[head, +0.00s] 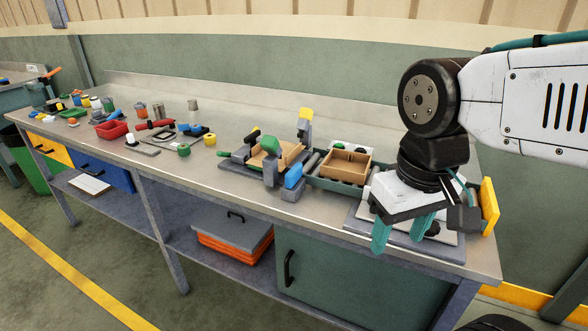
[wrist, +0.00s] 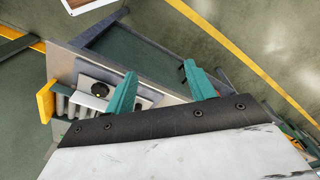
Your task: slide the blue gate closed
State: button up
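A blue block-like piece (head: 293,176), which looks like the gate, sits on a grey base near the front edge of the bench, in the middle of the head view. I cannot tell from here how far it stands open. My gripper (head: 400,241) hangs to the right of it, above the bench's right end. Its two teal fingers are spread wide with nothing between them. They also show in the wrist view (wrist: 159,72), where I make out no blue piece.
A wooden box (head: 347,165) sits on the green roller track right of the blue piece. A yellow end plate (head: 489,206) stands at the bench's right end. A grey post with a yellow top (head: 305,124) stands behind. Tools and a red tray (head: 112,129) lie farther left.

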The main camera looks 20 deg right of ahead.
jog(key=o, duration=0.7)
jog(key=shift+g+y, duration=0.4)
jog(key=shift+g, duration=0.3)
jog(key=w, duration=0.5)
jog(key=w+f, duration=0.1)
jog(key=w, duration=0.1)
jog(key=shift+w+a+f, duration=0.1)
jog(key=shift+w+a, duration=0.15)
jog(key=shift+o, duration=0.2)
jog(key=n+t+y, duration=0.2)
jog(key=n+t, duration=0.2)
jog(key=n, duration=0.5)
send_over(295, 168)
jog(key=s+d, duration=0.2)
notch_tip(295, 168, down, 3)
jog(key=x, duration=0.7)
jog(key=shift+a+f, duration=0.2)
jog(key=shift+a, duration=0.1)
